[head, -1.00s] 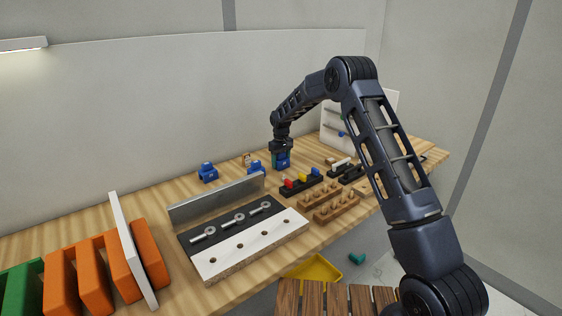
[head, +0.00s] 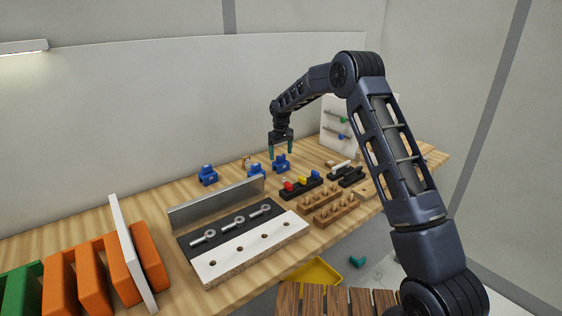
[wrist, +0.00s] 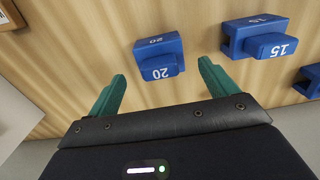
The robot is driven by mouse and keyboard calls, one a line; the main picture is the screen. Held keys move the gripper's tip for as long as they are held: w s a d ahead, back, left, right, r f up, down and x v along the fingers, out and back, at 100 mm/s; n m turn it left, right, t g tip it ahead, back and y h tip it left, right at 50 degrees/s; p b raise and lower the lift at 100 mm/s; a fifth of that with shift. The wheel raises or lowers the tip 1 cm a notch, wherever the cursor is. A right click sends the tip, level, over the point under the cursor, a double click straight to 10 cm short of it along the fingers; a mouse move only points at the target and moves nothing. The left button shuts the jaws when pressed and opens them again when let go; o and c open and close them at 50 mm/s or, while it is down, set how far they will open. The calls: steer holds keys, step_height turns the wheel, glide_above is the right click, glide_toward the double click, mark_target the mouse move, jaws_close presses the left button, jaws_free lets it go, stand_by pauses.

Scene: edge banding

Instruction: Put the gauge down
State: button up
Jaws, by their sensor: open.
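Several blue gauges stand on the wooden bench. The one marked 20 (wrist: 159,58) sits in the wrist view just beyond and between my fingertips, apart from both; in the head view it is the blue block (head: 281,163) below my gripper. My gripper (head: 281,150) is open and empty above it, with its teal fingers spread; they also show in the wrist view (wrist: 160,80). A gauge marked 15 (wrist: 255,37) stands to the right in the wrist view. In the head view, other blue gauges (head: 256,169) (head: 208,175) stand to the left.
A black and white fixture (head: 240,240) with metal bolts and a grey back plate stands in front left. A holder with coloured pieces (head: 301,185) and wooden peg racks (head: 328,205) stand to the right. Orange slotted blocks (head: 90,275) stand far left.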

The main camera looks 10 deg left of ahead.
steer(key=shift+r, duration=3.1)
steer(key=s+d+r+m+t, duration=0.1)
steer(key=s+d+r, duration=0.55)
steer(key=d, duration=0.25)
steer(key=s+d+r+m, duration=0.2)
steer(key=s+d+r, duration=0.45)
steer(key=d, duration=0.25)
steer(key=s+d+r+m+t, duration=0.1)
steer(key=s+d+r, duration=0.5)
steer(key=d+r, duration=0.3)
steer(key=s+d+f+m+t, duration=0.1)
steer(key=s+d, duration=0.4)
steer(key=s, duration=0.5)
steer(key=s+d+f+m, duration=0.2)
steer(key=s+d, duration=0.3)
steer(key=s, duration=0.5)
steer(key=s+d+f+m+t, duration=0.1)
steer(key=s+d, duration=0.4)
steer(key=s, duration=0.5)
step_height(320, 180, down, 2)
steer(key=shift+d+f+m+t, duration=0.1)
steer(key=shift+d+m+t, duration=0.2)
steer(key=shift+m, duration=0.2)
steer(key=shift+o, duration=0.4)
